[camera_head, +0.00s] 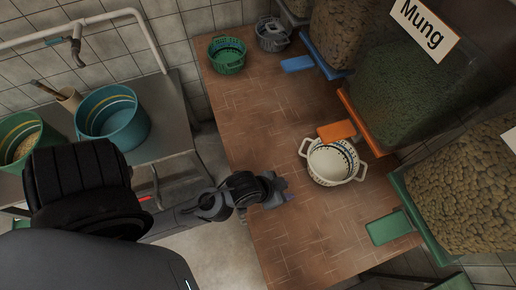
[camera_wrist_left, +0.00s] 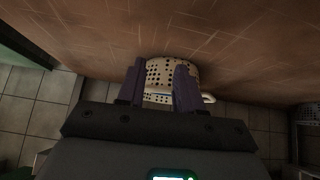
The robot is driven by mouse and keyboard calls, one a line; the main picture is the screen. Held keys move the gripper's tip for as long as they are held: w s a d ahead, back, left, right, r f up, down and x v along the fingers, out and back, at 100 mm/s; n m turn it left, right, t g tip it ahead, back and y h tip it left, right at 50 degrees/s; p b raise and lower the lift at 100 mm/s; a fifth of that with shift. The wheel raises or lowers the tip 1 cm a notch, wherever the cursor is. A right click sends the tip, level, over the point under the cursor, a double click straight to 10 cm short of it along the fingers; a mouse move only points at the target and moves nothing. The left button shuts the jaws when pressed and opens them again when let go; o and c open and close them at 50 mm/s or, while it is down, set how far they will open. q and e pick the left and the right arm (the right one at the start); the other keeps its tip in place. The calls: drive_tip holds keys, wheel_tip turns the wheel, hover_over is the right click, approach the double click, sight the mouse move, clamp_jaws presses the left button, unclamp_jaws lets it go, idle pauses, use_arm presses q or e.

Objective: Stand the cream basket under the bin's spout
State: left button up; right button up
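The cream basket (camera_head: 333,162), two-handled with dark holes, stands upright on the brown tiled counter (camera_head: 290,240). It is just in front of the orange spout (camera_head: 337,131) of the bin labelled Mung (camera_head: 405,85); its back rim is close to the spout's lip, and I cannot tell whether they overlap. My left gripper (camera_head: 283,194) is left of and nearer than the basket, low over the counter, apart from it. In the left wrist view its purple fingers (camera_wrist_left: 159,90) are open, with the basket (camera_wrist_left: 160,72) showing beyond the gap. My right gripper is not in view.
A green basket (camera_head: 227,58) and a grey basket (camera_head: 272,36) stand at the counter's far end. A blue spout (camera_head: 297,64) and a green spout (camera_head: 389,228) jut from neighbouring bins. Teal (camera_head: 118,128) and green (camera_head: 22,140) tubs stand on the left bench. The counter's left half is clear.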

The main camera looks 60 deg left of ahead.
use_arm(q)
drive_tip(key=s+a+g, duration=0.1)
drive_tip(key=s, duration=0.1)
drive_tip(key=s+a+g+y, duration=0.1)
drive_tip(key=s+a, duration=0.1)
drive_tip(key=s+a+g, duration=0.1)
drive_tip(key=s, duration=0.1)
drive_tip(key=shift+s+a+f+g+y, duration=0.1)
drive_tip(key=shift+s+a+g+y, duration=0.2)
drive_tip(key=shift+s+a, duration=0.1)
drive_tip(key=shift+s, duration=0.1)
